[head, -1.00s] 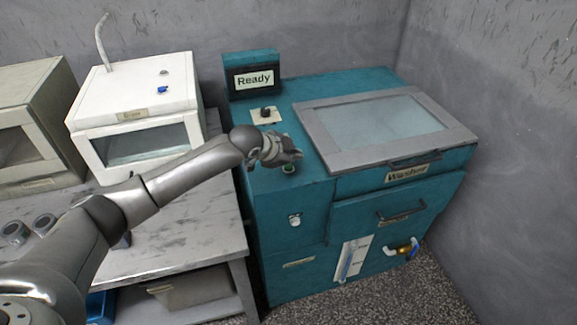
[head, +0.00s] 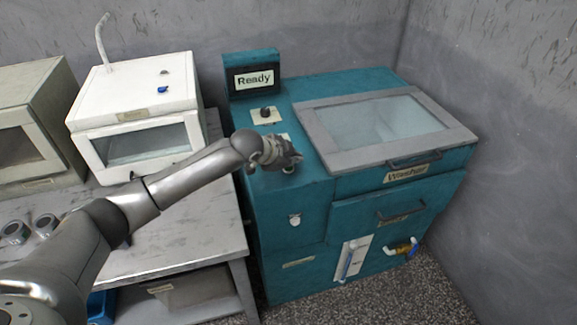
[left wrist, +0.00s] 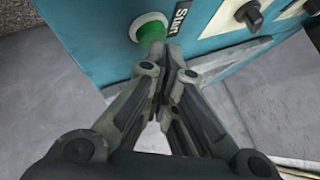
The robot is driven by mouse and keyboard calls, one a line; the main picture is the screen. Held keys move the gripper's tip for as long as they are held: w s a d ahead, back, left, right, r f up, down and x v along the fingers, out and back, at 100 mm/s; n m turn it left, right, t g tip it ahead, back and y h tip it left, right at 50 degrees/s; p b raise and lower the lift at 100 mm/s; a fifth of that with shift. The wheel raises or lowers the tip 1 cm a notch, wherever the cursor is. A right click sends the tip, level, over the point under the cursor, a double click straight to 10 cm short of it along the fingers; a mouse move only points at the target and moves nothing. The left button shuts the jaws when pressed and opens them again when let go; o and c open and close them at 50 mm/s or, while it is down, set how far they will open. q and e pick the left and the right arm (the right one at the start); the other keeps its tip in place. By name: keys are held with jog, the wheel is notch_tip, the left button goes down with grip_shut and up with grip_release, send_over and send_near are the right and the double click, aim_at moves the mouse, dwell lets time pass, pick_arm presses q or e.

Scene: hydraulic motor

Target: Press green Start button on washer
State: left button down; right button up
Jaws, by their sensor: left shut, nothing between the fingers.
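The teal washer (head: 290,215) stands at the centre right, with a "Ready" sign on its display (head: 253,79). The green Start button (left wrist: 150,29) shows in the left wrist view, next to a dark "Start" label (left wrist: 178,18). My left gripper (head: 290,164) is over the front of the washer's top panel and hides the button in the head view. It also shows in the left wrist view (left wrist: 166,55), shut and empty, its fingertips overlapping the lower edge of the button. I cannot tell whether they touch it. My right gripper is not in view.
A black knob (head: 265,111) is on the panel behind the gripper. The washer's grey-framed lid (head: 330,158) is shut, to the right.

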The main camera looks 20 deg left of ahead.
aim_at(291, 168)
pick_arm(q)
jog(key=shift+f, duration=0.3)
dwell(0.4)
jog(key=shift+r+p, duration=0.8)
jog(key=shift+p, duration=0.15)
notch_tip(291, 168, up, 5)
jog(key=p, duration=0.5)
jog(key=shift+r, duration=0.1)
dwell(0.4)
